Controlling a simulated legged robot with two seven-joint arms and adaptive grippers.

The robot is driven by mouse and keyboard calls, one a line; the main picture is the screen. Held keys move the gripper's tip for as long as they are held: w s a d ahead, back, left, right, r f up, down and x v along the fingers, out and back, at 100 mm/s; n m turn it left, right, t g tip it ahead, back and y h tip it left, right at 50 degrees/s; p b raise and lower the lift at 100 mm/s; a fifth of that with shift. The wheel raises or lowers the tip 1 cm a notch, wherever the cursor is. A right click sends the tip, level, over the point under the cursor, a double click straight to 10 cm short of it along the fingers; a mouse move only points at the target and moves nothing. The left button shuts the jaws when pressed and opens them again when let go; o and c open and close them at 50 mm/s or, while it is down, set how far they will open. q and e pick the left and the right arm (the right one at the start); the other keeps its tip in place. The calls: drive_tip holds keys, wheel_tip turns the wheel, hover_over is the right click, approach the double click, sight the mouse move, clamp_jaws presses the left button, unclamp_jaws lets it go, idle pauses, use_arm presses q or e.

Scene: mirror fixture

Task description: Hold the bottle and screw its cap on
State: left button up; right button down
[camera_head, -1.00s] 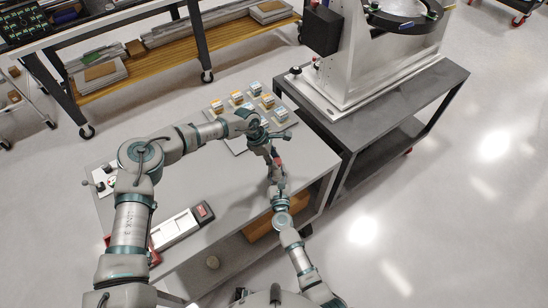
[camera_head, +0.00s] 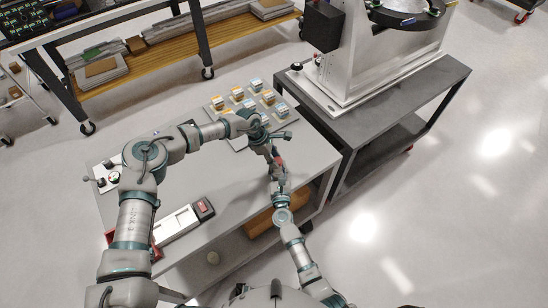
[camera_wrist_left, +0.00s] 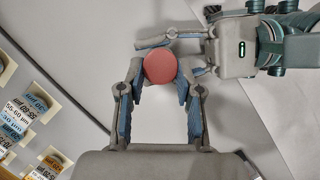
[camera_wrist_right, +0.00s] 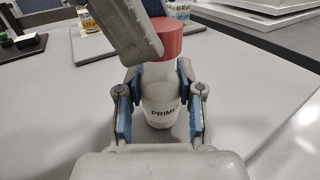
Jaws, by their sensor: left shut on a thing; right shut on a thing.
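The white bottle (camera_wrist_right: 160,108), with dark lettering, stands upright in the right wrist view between the fingers of my right gripper (camera_wrist_right: 160,92), which is shut on it. The red cap (camera_wrist_right: 182,38) sits at the bottle's top. In the left wrist view the cap (camera_wrist_left: 160,66) appears from above as a round disc. My left gripper (camera_wrist_left: 163,84) is shut on it, with one fingertip on each side. The cap hides the bottle there. In the head view the left gripper (camera_head: 271,156) and right gripper (camera_head: 278,170) meet above the table. The thread is hidden.
The grey table (camera_head: 235,180) carries several labelled boxes (camera_head: 238,94) on a tray at its back. A black-and-white case (camera_head: 178,224) lies near the front edge. A dark bench (camera_head: 420,98) with a large machine (camera_head: 375,50) stands at the right.

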use_arm(q)
drive_tip(key=shift+f, duration=0.55)
idle(0.4)
drive_tip(key=m, duration=0.2)
drive_tip(key=m+g, duration=0.1)
drive_tip(key=m, duration=0.1)
drive_tip(key=shift+w+d+y, duration=0.1)
drive_tip(key=shift+w+y, duration=0.2)
drive_tip(key=shift+w, duration=0.1)
drive_tip(key=shift+m+g, duration=0.7)
drive_tip(key=shift+m, duration=0.5)
drive_tip(key=o, duration=0.8)
